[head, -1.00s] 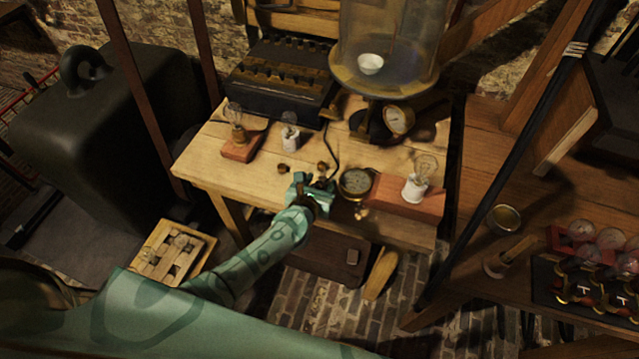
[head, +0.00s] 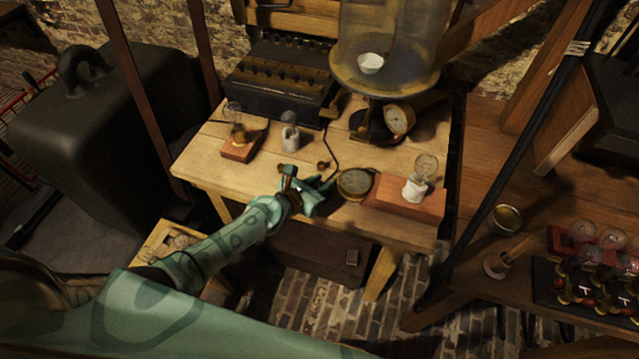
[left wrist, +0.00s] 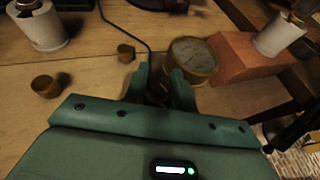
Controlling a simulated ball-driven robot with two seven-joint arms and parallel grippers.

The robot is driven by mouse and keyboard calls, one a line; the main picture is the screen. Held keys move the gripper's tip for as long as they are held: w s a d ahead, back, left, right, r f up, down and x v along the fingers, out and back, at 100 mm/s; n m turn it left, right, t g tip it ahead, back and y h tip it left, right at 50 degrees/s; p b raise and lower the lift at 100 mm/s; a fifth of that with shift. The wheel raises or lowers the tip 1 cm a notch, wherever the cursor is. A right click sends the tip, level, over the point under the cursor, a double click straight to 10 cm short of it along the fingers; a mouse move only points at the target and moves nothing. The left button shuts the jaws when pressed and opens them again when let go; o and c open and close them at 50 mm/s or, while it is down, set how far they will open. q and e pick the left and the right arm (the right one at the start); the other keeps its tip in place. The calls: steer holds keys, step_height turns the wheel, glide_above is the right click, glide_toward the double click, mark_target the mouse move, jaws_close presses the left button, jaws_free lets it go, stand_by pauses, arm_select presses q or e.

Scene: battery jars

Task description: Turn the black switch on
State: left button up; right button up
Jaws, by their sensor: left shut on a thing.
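My left gripper (head: 318,191) is low over the front of the wooden bench, left of the round brass gauge. In the left wrist view its two green fingers (left wrist: 159,82) are closed around a small dark thing (left wrist: 157,93), which looks like the black switch. The fingers hide most of it, so its lever position cannot be told. A black cable (left wrist: 122,34) runs along the bench to this spot. My right gripper is not in view.
The brass gauge (head: 355,184) sits close right of the fingers, beside a red block (head: 408,198) with a bulb. Small brass knobs (left wrist: 45,87) and a white bulb holder (head: 290,138) stand nearby. A glass bell jar (head: 388,45) and a black box (head: 283,75) stand behind.

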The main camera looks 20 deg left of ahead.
arm_select(q)
steer(key=shift+a+f+m+g+h+b, duration=0.1)
steer(key=shift+f+m+g+h+b, duration=0.15)
steer(key=shift+m+g+h+b, duration=0.5)
steer(key=m+g+h+b, duration=0.3)
steer(key=m+g+b, duration=0.1)
steer(key=b, duration=0.1)
steer(key=m+g+h+b, duration=0.3)
steer(key=m+b, duration=0.1)
steer(key=m, duration=0.1)
steer(key=shift+f+g+b, duration=0.1)
steer(key=shift+g+b, duration=0.25)
steer(key=shift+r+m+g+h+b, duration=0.15)
steer(key=shift+m+g+b, duration=0.65)
steer(key=shift+g, duration=0.05)
steer(key=shift+r+m+g+h+b, duration=0.1)
steer(key=shift+m+g+b, duration=0.65)
steer(key=shift+g+b, duration=0.1)
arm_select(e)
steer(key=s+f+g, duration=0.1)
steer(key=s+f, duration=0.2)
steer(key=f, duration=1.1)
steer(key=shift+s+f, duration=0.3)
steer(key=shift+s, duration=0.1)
arm_select(q)
steer(key=o, duration=1)
steer(key=shift+r, duration=0.1)
